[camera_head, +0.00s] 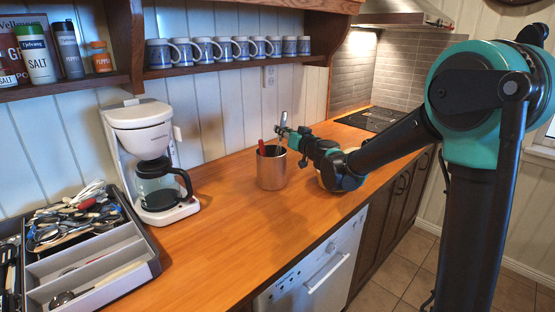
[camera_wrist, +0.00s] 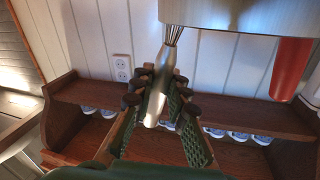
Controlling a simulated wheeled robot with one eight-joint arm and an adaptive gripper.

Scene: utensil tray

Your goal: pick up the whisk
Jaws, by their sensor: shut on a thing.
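The whisk has a silver handle that shows in the head view (camera_head: 284,119), upright above a copper-coloured metal container (camera_head: 271,170) on the counter. My gripper (camera_head: 291,139) is at the container's rim, on its right side. In the wrist view, my gripper (camera_wrist: 158,92) is shut on the whisk's handle (camera_wrist: 155,103), with a finger on each side. The whisk's wires (camera_wrist: 173,34) run to the container's rim (camera_wrist: 205,29), and their far end is hidden by the container's wall.
A red-handled utensil (camera_head: 261,147) also stands in the container. A coffee maker (camera_head: 150,160) and a grey utensil tray (camera_head: 98,272) stand to the left. A wooden shelf (camera_head: 225,64) with several mugs hangs above. The counter (camera_head: 235,225) in front is clear.

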